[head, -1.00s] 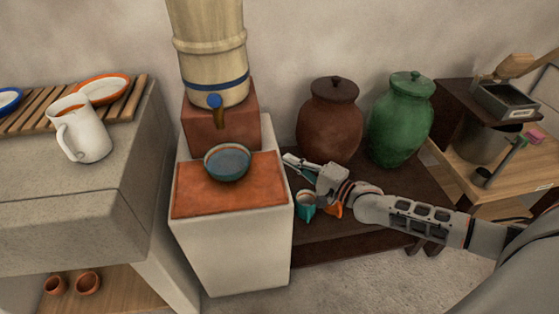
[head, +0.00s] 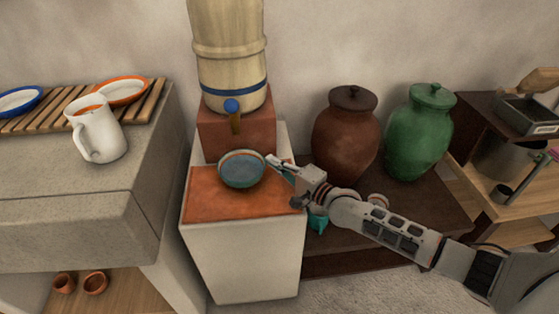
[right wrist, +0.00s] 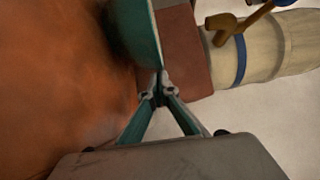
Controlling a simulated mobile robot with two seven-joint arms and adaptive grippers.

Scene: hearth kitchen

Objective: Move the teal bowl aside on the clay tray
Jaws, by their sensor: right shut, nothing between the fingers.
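The clay tray (right wrist: 60,90) fills the left of that view. My left gripper is not in view.
A wooden barrel (head: 228,75) with a spigot (head: 235,122) stands on a clay block (head: 240,140) behind the bowl. A brown jar (head: 346,135) and a green jar (head: 420,130) stand right. A white pitcher (head: 97,130) stands left. The tray's front left is clear.

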